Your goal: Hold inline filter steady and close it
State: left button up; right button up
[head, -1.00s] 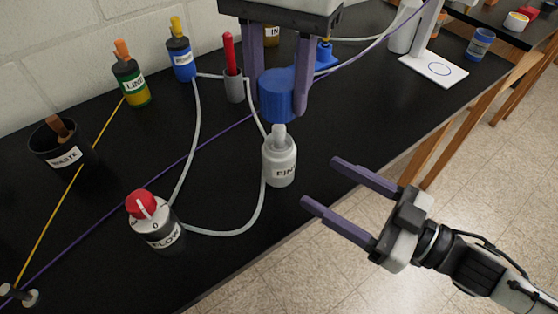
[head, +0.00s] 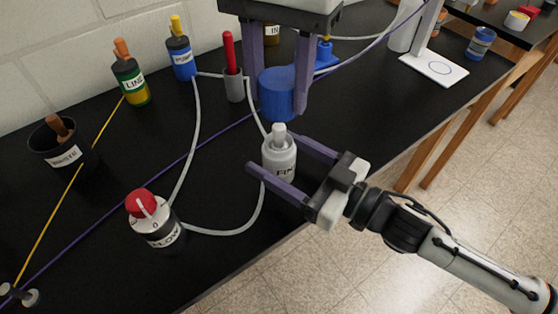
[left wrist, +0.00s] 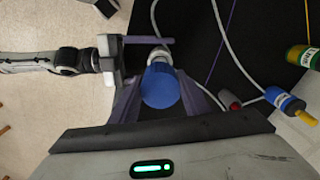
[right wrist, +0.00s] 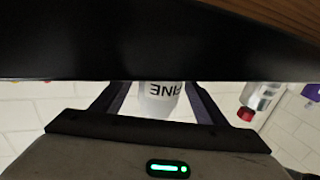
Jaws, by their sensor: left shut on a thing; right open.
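The inline filter (head: 279,158) is a clear-white cylinder labelled FINE, upright near the table's front edge with a white stem on top. It also shows in the right wrist view (right wrist: 160,100). A blue cap (head: 278,92) is held above it, apart from the body in the head view; in the left wrist view the cap (left wrist: 160,86) covers part of the filter. My left gripper (head: 280,108) is shut on the blue cap. My right gripper (head: 290,160) is open, its fingers on either side of the filter body. Whether they touch it I cannot tell.
A hose runs from the filter to the FLOW valve (head: 156,220) with a red knob. A grey holder with a red stick (head: 232,75), a blue bottle (head: 181,58) and a green bottle (head: 130,80) stand behind. A waste cup (head: 60,150) is at left.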

aim_at(278, 128)
jog(key=c, duration=1.6)
pick_arm(q)
jog(key=shift+s+f, duration=0.1)
jog(key=shift+f, duration=2.4)
jog(key=shift+f, duration=0.9)
jog(key=shift+f, duration=0.6)
pick_arm(e)
grip_shut()
